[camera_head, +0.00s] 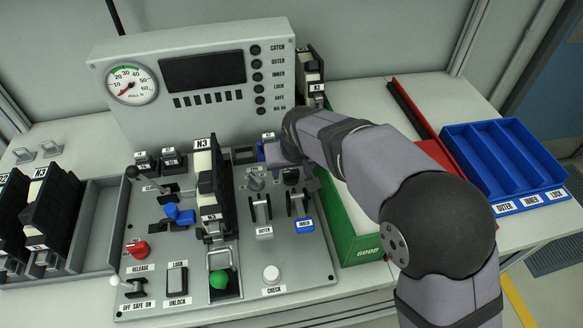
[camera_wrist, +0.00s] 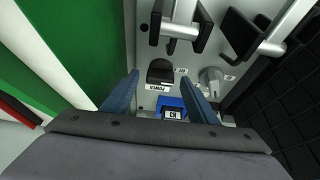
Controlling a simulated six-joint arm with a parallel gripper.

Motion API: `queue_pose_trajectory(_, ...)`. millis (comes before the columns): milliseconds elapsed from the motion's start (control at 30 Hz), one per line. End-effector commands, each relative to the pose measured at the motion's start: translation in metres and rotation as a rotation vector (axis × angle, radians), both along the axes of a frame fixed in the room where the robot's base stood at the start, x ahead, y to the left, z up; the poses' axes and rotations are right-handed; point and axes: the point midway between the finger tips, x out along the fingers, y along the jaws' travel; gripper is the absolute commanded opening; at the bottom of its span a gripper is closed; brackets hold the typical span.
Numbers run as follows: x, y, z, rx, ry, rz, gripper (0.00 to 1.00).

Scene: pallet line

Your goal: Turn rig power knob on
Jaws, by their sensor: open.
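The power knob (camera_wrist: 160,70) is black and shows in the wrist view, with a white label reading POWER (camera_wrist: 157,87) at its edge. It lies between the tips of my gripper's two blue fingers (camera_wrist: 159,78). The fingers are apart, one on each side of the knob, with nothing held; I cannot tell whether they touch it. In the head view my gripper (camera_head: 286,160) is over the back right of the grey control panel (camera_head: 160,235) and hides the knob. The knob's setting is not readable.
Near the knob are a blue part labelled N3 (camera_wrist: 172,112) and a grey knob (camera_wrist: 211,79). Levers (camera_head: 260,208) stand in front of my gripper. A green GOOD bin (camera_head: 365,250) and a blue divided tray (camera_head: 505,165) are to the right. A gauge (camera_head: 132,84) is on the back console.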

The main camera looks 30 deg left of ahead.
Motion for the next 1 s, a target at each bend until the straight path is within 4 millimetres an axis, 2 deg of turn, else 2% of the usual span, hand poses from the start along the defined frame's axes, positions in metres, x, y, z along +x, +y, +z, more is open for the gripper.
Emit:
queue_pose_trajectory(167,0.0002,0.0001,0.0001,0.001,-0.001,0.000,0.53)
queue_pose_trajectory(333,0.0001,-0.0001,0.0002,0.000,0.000,0.000,0.15)
queue_pose_trajectory(367,0.0001,-0.0001,0.0002,0.000,0.000,0.000,0.12)
queue_pose_trajectory(733,-0.0003,0.0007,0.0000,0.000,-0.001,-0.039,0.12)
queue_pose_trajectory(1000,-0.0011,0.0021,-0.0005,0.000,-0.001,-0.191,0.12)
